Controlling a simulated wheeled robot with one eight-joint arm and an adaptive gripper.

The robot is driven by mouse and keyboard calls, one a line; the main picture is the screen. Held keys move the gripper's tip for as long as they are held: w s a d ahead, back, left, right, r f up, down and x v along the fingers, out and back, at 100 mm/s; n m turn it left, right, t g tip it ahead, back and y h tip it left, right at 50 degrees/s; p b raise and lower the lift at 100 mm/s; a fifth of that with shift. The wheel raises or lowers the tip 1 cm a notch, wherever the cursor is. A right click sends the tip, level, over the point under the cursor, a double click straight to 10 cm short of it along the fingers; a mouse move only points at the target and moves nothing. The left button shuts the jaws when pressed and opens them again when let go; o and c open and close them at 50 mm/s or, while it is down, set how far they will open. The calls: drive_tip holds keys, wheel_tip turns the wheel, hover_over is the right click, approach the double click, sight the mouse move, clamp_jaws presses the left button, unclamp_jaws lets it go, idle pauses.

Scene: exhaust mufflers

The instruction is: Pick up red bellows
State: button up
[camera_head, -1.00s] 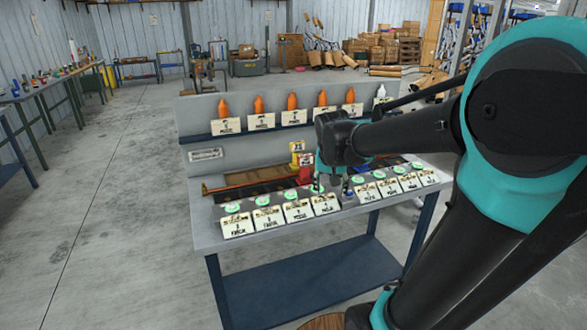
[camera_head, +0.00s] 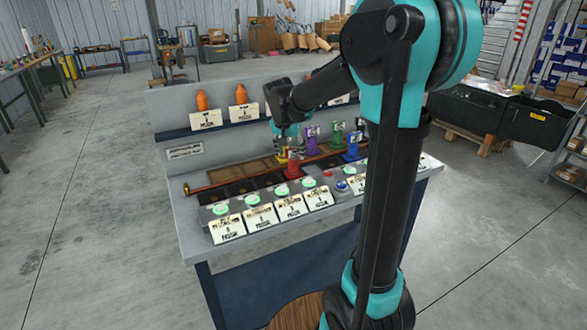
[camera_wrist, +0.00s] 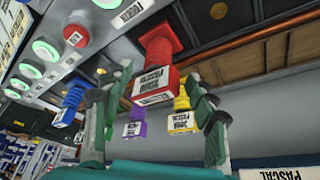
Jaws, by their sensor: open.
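The red bellows (camera_head: 293,169) stands on the bench, close below my gripper (camera_head: 290,142) in the head view. It is a ribbed red piece with a white label on its block-shaped end. In the wrist view the red bellows (camera_wrist: 160,58) shows ahead, between the two green fingers of my gripper (camera_wrist: 158,82). The fingers are open and spread to either side of it, and I see no grip on it. Whether a finger touches it I cannot tell.
A yellow bellows (camera_wrist: 183,108) and a purple one (camera_wrist: 136,120) are close by. A blue (camera_head: 352,149) and a green one (camera_head: 338,133) stand farther right. Labelled cards and green buttons (camera_head: 220,209) line the bench front. Orange bottles (camera_head: 202,101) stand on the shelf behind.

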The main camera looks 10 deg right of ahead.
sight(294, 164)
drive_tip(key=shift+x, duration=3.65)
drive_tip(key=shift+d+r, duration=0.1)
drive_tip(key=shift+d, duration=0.05)
clamp_jaws()
